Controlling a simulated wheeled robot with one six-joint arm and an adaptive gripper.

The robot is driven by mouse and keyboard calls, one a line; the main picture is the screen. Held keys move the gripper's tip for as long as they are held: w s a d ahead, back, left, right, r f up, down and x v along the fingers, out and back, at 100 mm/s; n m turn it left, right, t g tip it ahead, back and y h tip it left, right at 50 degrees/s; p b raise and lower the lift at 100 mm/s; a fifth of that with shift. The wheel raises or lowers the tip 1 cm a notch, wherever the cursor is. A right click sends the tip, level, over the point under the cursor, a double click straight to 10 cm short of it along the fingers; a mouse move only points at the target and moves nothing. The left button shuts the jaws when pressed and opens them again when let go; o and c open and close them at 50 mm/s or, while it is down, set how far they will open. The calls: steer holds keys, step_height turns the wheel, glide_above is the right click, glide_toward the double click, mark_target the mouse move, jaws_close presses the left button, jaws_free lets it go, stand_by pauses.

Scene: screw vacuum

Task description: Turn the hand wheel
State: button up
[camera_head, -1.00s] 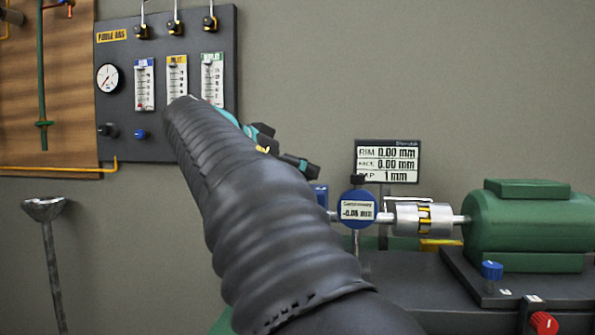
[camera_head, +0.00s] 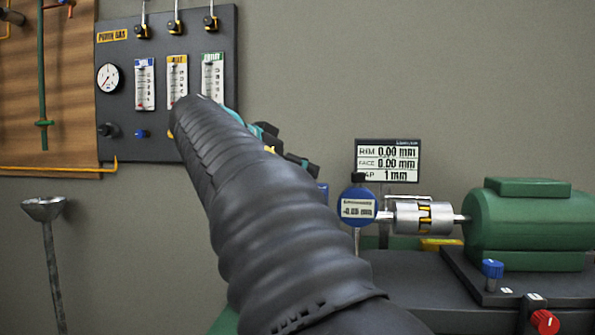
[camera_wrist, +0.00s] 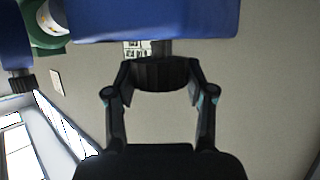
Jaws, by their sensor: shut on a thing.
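The hand wheel appears to be the black knurled knob (camera_wrist: 160,74) in the wrist view. It sits on a short stem from a large blue body (camera_wrist: 155,18). My gripper (camera_wrist: 161,82) has one finger on each side of the knob and is shut on it. In the head view my dark, ribbed arm hides the knob. Only part of my gripper (camera_head: 300,166) shows past the arm's right side.
A blue dial gauge (camera_head: 357,208) with a black top stands right of my arm, near a silver coupling (camera_head: 420,217) and green motor (camera_head: 530,225). A readout (camera_head: 387,161) stands behind. The gas panel (camera_head: 122,68) is at left. Open wall lies above the motor.

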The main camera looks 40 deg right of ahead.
steer(key=shift+s+f+n+t+b, duration=0.15)
steer(key=shift+f+n+t+b, duration=0.05)
steer(key=shift+n+t+b, duration=0.8)
steer(key=n+t, duration=0.1)
steer(key=n+t+y+b, duration=0.1)
steer(key=t, duration=0.1)
steer(key=shift+s+d+r+n, duration=0.1)
steer(key=shift+r+n, duration=0.05)
steer(key=shift+n, duration=0.15)
steer(key=n+t+y, duration=0.2)
steer(key=shift+r+n+t, duration=0.15)
steer(key=shift+n+t, duration=0.15)
steer(key=shift+t, duration=0.1)
steer(key=shift+n+t+y+p, duration=0.75)
steer(key=shift+n+t+y, duration=0.25)
steer(key=shift+n, duration=0.2)
steer(key=shift+n+t+y, duration=0.3)
steer(key=shift+n+y, duration=0.2)
steer(key=shift+y, duration=0.1)
steer(key=o, duration=1.2)
steer(key=shift+c, duration=0.2)
